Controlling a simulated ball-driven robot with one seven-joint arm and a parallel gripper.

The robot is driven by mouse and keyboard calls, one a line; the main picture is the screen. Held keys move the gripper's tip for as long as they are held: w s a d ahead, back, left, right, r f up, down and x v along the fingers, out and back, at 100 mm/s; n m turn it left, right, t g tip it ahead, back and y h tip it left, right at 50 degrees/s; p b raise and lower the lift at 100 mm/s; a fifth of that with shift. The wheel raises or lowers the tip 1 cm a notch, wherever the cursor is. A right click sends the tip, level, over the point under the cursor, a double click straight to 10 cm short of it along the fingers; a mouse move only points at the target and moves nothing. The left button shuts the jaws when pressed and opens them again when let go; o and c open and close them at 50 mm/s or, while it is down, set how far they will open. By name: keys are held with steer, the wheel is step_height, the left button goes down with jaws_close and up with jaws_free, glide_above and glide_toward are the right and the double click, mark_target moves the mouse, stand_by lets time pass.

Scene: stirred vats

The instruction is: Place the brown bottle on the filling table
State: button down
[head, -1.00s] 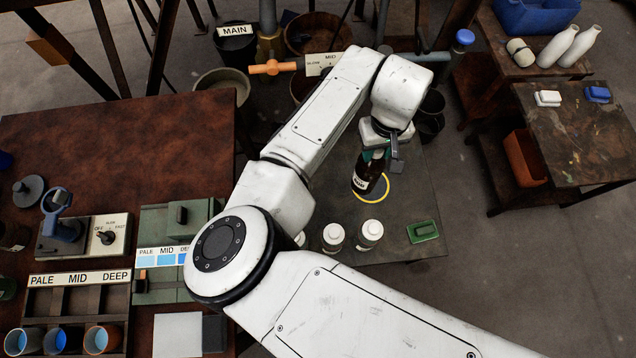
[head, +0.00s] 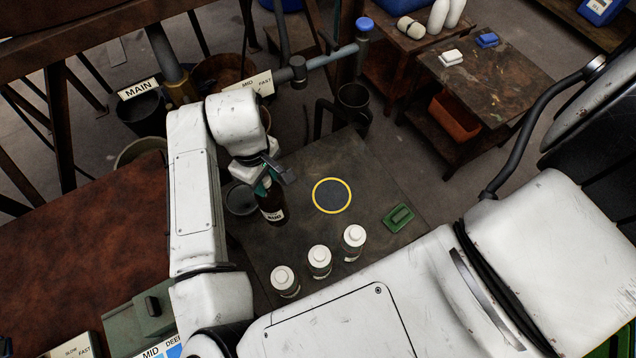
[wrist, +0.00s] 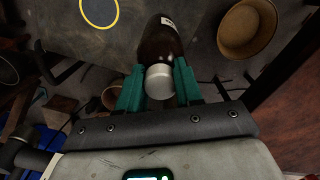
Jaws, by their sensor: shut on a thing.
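The brown bottle (head: 271,207) has a dark body and a white label; in the wrist view it (wrist: 160,42) shows a silver cap. My gripper (head: 264,182) is shut on it near the cap, with green fingers on both sides in the wrist view (wrist: 158,88). The grey filling table (head: 300,165) carries a yellow ring (head: 332,196), which is empty. The bottle appears left of the ring, near the table's left side. I cannot tell whether its base touches the table.
Three white-capped bottles (head: 319,262) stand at the table's near side. A green block (head: 398,218) lies right of the ring. A grey bowl (head: 240,199) is just left of the bottle. A pipe with a blue cap (head: 364,24) rises behind.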

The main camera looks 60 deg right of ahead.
steer(key=s+d+f+b, duration=0.4)
steer(key=s+d+b, duration=0.3)
steer(key=s+b, duration=0.15)
steer(key=w+d+f+b, duration=0.1)
steer(key=w+d+f, duration=0.5)
steer(key=w+f, duration=0.6)
steer(key=shift+d+f+b, duration=0.15)
steer(key=shift+f+b, duration=0.15)
steer(key=shift+f, duration=0.35)
steer(key=c, duration=0.8)
jaws_free()
steer(key=shift+s, duration=0.1)
steer(key=shift+o, duration=0.2)
